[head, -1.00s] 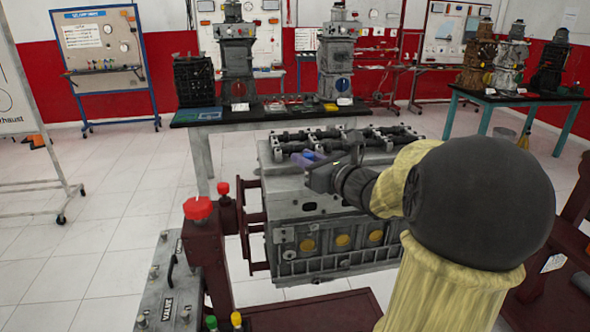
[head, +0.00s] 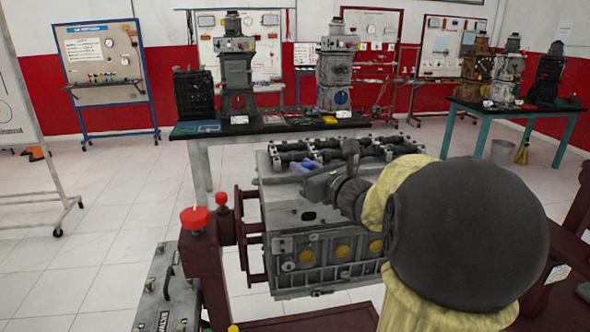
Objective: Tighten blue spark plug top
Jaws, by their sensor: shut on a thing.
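The grey engine block (head: 300,218) stands in the middle of the head view, with dark valve gear along its top. A small blue-purple piece (head: 301,167), which looks like the blue spark plug top, shows at the upper front edge of the block. My gripper (head: 308,177) is at this piece, reaching in from the right, and appears shut on it. The fingertips are small and partly merge with the piece, so its exact seating in the block cannot be told. My wrist and forearm hide the block's right part.
A dark red stand with a red knob (head: 195,217) rises at the front left, close to the block. A black-topped table (head: 262,127) with engine models stands behind. A teal-legged table (head: 483,126) is at the back right. White floor is free on the left.

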